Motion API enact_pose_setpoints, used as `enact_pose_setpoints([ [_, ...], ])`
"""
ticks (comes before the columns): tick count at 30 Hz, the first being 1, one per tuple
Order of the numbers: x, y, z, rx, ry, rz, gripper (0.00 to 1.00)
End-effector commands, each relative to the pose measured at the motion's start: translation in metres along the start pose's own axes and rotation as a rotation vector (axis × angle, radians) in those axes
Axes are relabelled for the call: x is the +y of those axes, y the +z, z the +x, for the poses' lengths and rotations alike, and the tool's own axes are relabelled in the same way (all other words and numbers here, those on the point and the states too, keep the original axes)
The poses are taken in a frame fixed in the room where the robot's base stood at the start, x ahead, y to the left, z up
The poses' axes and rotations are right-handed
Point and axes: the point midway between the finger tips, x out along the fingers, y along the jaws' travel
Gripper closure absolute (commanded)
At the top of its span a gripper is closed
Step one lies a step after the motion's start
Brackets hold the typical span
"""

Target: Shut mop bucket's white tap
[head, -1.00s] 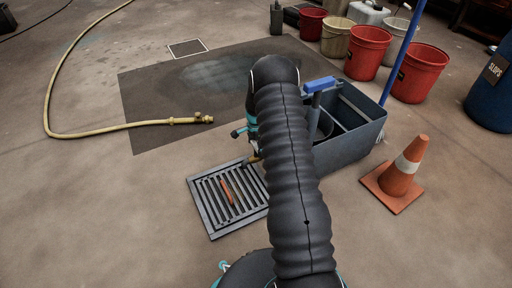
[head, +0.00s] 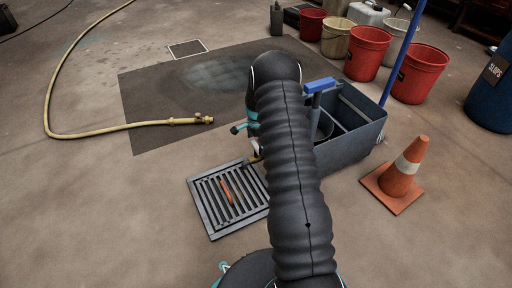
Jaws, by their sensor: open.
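The mop bucket (head: 352,152) is a grey-blue box on the floor right of centre, with inner dividers and a blue wringer handle (head: 320,85). My dark ribbed arm reaches up the middle of the head view and covers the bucket's left end. A small brass-coloured spout (head: 254,160) shows just left of my arm, at the drain's edge. A small pale piece just above it is too small to identify, so I cannot tell whether it is the white tap. My gripper is hidden behind my arm; only teal wrist parts show.
A floor drain grate (head: 196,190) with an orange strip on it lies left of the bucket. A traffic cone (head: 402,174) stands at right. A yellow hose (head: 150,124) lies at left. Red buckets (head: 368,55) and a blue barrel (head: 490,100) stand behind. A blue pole (head: 401,55) rises from the bucket.

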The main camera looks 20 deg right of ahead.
Motion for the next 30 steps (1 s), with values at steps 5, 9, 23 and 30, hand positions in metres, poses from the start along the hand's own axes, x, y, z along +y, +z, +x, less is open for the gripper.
enact_pose_setpoints([
  [5,0.000,0.000,-0.038,0.001,-0.002,0.000,0.00],
  [9,0.000,0.000,-0.064,0.001,-0.002,0.000,0.00],
  [23,0.000,0.000,-0.097,0.000,0.001,0.000,0.00],
  [30,0.000,0.000,-0.097,0.000,0.001,0.000,0.00],
])
